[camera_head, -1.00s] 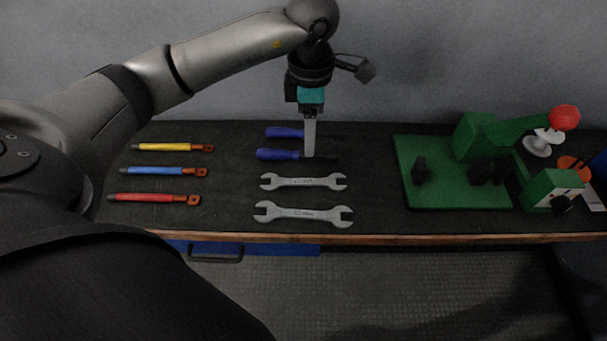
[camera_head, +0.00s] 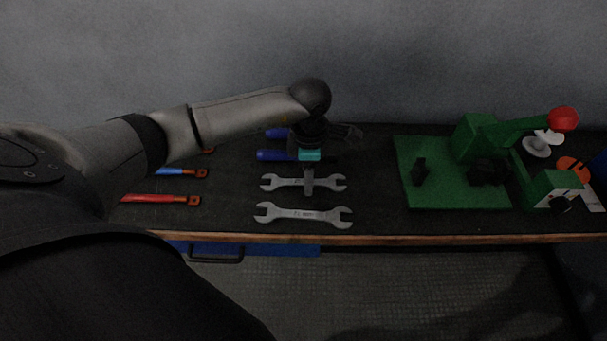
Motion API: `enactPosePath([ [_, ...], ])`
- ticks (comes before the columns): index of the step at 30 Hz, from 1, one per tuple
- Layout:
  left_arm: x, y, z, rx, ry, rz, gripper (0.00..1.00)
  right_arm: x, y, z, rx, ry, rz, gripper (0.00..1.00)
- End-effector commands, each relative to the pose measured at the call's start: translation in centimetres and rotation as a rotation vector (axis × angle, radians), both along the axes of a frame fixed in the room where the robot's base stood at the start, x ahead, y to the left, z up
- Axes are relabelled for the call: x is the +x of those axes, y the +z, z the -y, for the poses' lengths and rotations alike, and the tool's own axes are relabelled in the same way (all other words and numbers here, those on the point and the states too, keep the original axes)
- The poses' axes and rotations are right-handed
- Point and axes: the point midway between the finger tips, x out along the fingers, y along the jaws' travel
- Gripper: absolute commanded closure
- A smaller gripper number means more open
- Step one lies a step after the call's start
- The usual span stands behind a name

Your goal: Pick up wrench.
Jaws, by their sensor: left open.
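Two silver double-ended wrenches lie crosswise on the dark bench top. The smaller, farther wrench (camera_head: 277,183) is partly covered in its middle by my left gripper. The larger, nearer wrench (camera_head: 285,214) lies closer to the bench's front edge and is fully visible. My left gripper (camera_head: 308,190) points down over the middle of the farther wrench. It is open; the gap between its fingers and whether it touches the wrench cannot be made out. My right gripper is not in view.
Blue-handled screwdrivers (camera_head: 271,156) lie just behind the wrenches, partly under my left arm. A green fixture (camera_head: 450,190) with a red knob stands on the right. The bench's wooden front edge (camera_head: 380,238) is near.

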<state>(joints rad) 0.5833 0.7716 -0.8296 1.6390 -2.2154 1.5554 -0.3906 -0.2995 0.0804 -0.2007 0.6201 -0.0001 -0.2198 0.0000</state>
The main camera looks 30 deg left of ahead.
Motion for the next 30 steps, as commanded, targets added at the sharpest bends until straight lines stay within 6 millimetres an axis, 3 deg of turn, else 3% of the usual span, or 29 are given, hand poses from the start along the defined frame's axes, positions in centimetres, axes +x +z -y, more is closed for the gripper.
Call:
enactPosePath([
  [5,0.02,0.02,0.00,0.001,0.000,0.001,0.44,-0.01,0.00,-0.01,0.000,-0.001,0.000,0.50],
  [20,0.03,0.07,-0.02,0.000,0.000,0.001,1.00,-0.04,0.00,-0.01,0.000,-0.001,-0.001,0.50],
  [30,0.04,0.08,-0.01,0.000,0.000,0.001,1.00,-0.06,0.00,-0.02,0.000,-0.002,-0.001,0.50],
])
